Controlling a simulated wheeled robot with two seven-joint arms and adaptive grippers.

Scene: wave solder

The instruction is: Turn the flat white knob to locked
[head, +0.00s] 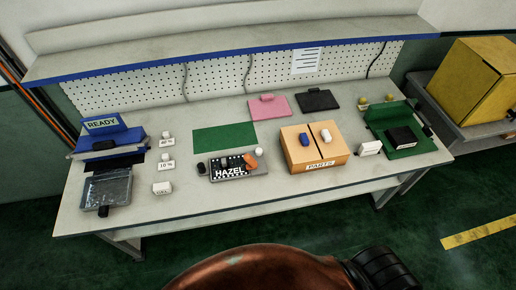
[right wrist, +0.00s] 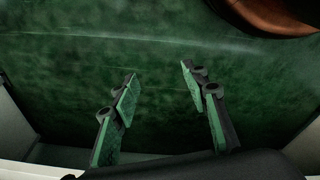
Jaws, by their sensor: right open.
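A white oblong knob (head: 326,135) sits on top of the orange box labelled PARTS (head: 313,158), right of a blue knob (head: 304,139). The white knob looks like the flat white one, but its lock marking is too small to read. Smaller white pieces (head: 166,158) stand on the left of the bench. My right gripper (right wrist: 158,76) is open and empty in the right wrist view, with green floor between its fingers. It is away from the white knob, and no knob shows in that view. My left gripper is not in view.
A blue-edged shelf (head: 230,52) overhangs the back.

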